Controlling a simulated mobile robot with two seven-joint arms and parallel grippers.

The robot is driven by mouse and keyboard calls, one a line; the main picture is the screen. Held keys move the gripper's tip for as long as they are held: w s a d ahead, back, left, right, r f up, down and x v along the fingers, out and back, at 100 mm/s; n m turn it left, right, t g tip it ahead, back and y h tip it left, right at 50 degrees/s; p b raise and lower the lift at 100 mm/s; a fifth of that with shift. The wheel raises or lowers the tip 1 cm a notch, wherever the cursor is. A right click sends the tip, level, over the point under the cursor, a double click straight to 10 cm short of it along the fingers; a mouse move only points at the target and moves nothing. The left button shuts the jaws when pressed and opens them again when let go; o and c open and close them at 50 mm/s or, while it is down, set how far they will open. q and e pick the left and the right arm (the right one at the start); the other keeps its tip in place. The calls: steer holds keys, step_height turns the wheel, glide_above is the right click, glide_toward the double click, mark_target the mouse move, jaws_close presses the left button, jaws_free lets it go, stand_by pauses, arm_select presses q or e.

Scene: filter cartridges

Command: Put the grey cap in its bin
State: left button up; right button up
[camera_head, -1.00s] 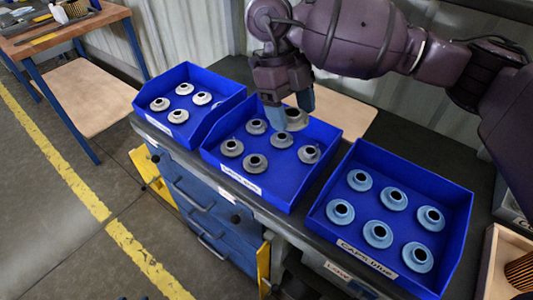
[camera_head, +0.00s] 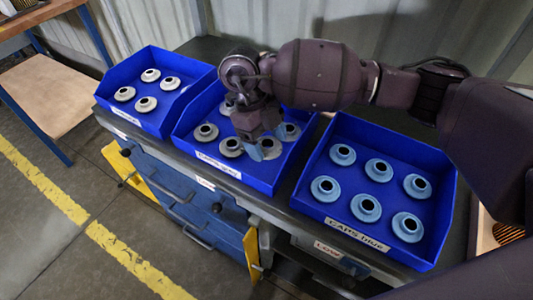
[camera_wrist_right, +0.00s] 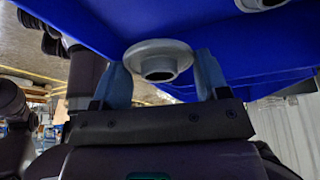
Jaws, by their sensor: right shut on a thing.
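The grey cap (camera_wrist_right: 158,60), a flanged ring with a dark hole, sits between the two blue fingertips of my right gripper (camera_wrist_right: 163,75) in the right wrist view. The right gripper (camera_head: 268,142) is shut on it. In the head view, the held cap (camera_head: 267,151) is partly hidden by the fingers. The gripper is low over the front right part of the middle blue bin (camera_head: 244,180), which holds several grey caps. I cannot tell whether the held cap touches the bin floor. The bin's label is too small to read surely. My left gripper is not in view.
A blue bin labelled "CAPS blue" (camera_head: 312,203) with several blue caps stands to the right. Another blue bin (camera_head: 155,125) with several pale caps stands to the left. The bins' raised walls lie close around the gripper. A wooden table (camera_head: 40,14) stands far left.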

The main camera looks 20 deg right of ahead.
mark_target(267, 164)
step_height(267, 164, down, 5)
steer(key=shift+b, duration=0.45)
steer(key=shift+f, duration=0.2)
steer(key=o, duration=0.9)
steer(key=shift+r, duration=0.1)
steer(key=p+v, duration=0.1)
steer(key=v, duration=1.1)
